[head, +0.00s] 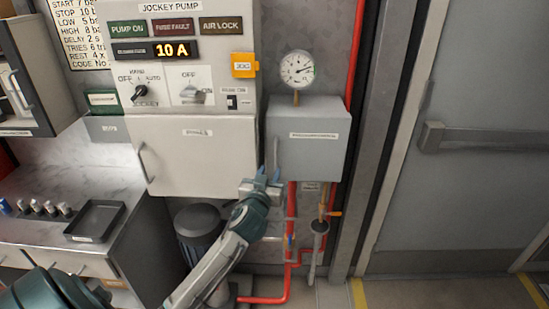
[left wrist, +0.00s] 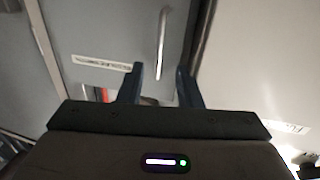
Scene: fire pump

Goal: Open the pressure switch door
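The pressure switch box (head: 318,157) is a grey wall box with a labelled front door, which looks closed. Its upright bar handle (head: 276,154) is near the door's left edge. In the left wrist view the grey door (left wrist: 100,30) fills the upper left, and the handle (left wrist: 162,38) stands near the picture's middle. My left gripper (head: 269,174) is open and empty at the lower end of the handle. In the left wrist view the handle's near end appears between the fingertips (left wrist: 160,72); I see no grip on it. My right gripper is not in view.
A white cabinet door (head: 195,155) with its own handle is directly left of the box. A pressure gauge (head: 297,69) stands above the box. Red pipes (head: 291,215) and a valve lever (head: 319,235) are below. A counter with a black tray (head: 95,221) is at left.

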